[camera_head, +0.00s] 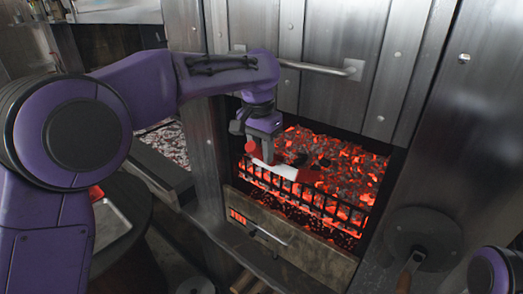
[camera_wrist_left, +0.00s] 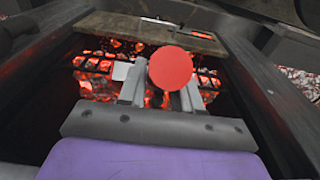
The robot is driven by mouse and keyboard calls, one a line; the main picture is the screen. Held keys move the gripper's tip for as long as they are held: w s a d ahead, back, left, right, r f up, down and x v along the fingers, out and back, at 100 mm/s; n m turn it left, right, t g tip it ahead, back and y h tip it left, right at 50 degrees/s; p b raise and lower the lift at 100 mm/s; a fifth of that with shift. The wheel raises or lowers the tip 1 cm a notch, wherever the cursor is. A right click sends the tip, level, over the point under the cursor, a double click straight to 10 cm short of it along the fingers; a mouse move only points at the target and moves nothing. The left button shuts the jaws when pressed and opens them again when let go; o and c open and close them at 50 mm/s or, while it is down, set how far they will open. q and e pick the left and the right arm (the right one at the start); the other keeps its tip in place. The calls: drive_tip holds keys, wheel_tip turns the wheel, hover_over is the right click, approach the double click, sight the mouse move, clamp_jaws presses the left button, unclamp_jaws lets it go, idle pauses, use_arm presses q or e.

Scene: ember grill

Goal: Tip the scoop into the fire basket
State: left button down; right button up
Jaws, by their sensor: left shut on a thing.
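My left gripper (camera_head: 262,148) is inside the grill opening, above the front of the fire basket. It is shut on the scoop, which has a red handle and a pale metal pan (camera_head: 286,171). In the left wrist view the round red handle end (camera_wrist_left: 170,67) sits between the fingers of my left gripper (camera_wrist_left: 160,92), and part of the pale pan shows beside it. The fire basket (camera_head: 310,198) has black bars and glowing red coals behind them. Dark lumps lie near the pan; I cannot tell whether they touch it. The pan's tilt is unclear. My right gripper is out of view.
Steel panels with a horizontal bar handle (camera_head: 318,68) stand above the opening. A worn front panel (camera_head: 300,250) lies below the basket. A round dark disc with a wooden handle (camera_head: 424,236) is at the right. A metal tray (camera_head: 108,224) sits at the left.

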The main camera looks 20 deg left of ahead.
use_arm(q)
drive_tip(key=shift+w+d+f, duration=0.15)
drive_tip(key=shift+w+d, duration=0.2)
drive_tip(key=shift+w, duration=0.45)
drive_tip(key=shift+s+a+r, duration=0.15)
drive_tip(key=shift+s+a, duration=0.05)
drive_tip(key=shift+s, duration=0.3)
drive_tip(key=shift+s+a+r, duration=0.15)
drive_tip(key=shift+s+a, duration=0.05)
drive_tip(key=shift+s, duration=0.3)
drive_tip(key=s+a+f+t, duration=0.1)
drive_tip(key=s+a, duration=0.3)
drive_tip(key=s, duration=0.7)
drive_tip(key=s+a+f+t+h, duration=0.1)
drive_tip(key=s+a, duration=0.3)
drive_tip(key=s, duration=0.8)
drive_tip(key=shift+s+a+t, duration=0.2)
drive_tip(key=shift+a+t, duration=0.05)
drive_tip(key=shift+t, duration=0.35)
drive_tip(key=shift+f, duration=0.15)
